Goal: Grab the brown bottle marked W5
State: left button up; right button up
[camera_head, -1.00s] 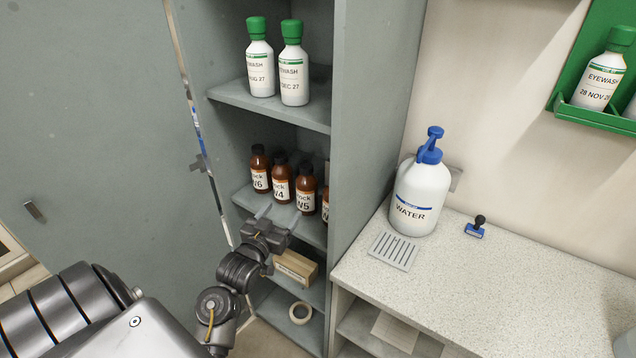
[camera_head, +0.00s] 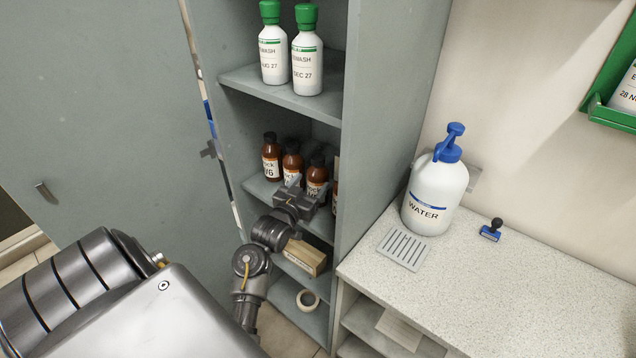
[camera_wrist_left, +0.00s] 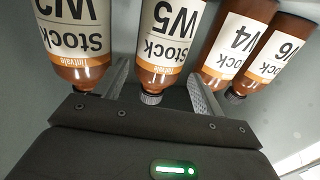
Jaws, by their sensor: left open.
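The brown bottle marked W5 (camera_head: 317,174) stands upright on the middle shelf of the cabinet, partly covered by my left gripper (camera_head: 308,187). In the left wrist view, which shows labels upside down, the W5 bottle (camera_wrist_left: 168,45) is between the two fingers of my left gripper (camera_wrist_left: 162,92). The fingers are open, with one on each side of the bottle's cap end, and the jaws are not closed on it. The right gripper is not in view.
Brown bottles W4 (camera_wrist_left: 236,45) and W6 (camera_wrist_left: 280,50) stand to one side of W5; another brown bottle (camera_wrist_left: 75,45) is close on the other. White eyewash bottles (camera_head: 308,60) stand above. A box (camera_head: 305,257) and a tape roll (camera_head: 307,300) are below.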

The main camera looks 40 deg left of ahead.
aim_at(318, 174)
pick_arm(q)
jog(key=shift+w+r, duration=0.15)
jog(key=shift+w, duration=0.25)
jog(key=p+x, duration=0.1)
jog(key=x, duration=0.3)
jog(key=shift+w, duration=0.25)
jog(key=c, duration=0.9)
jog(key=shift+c, duration=1)
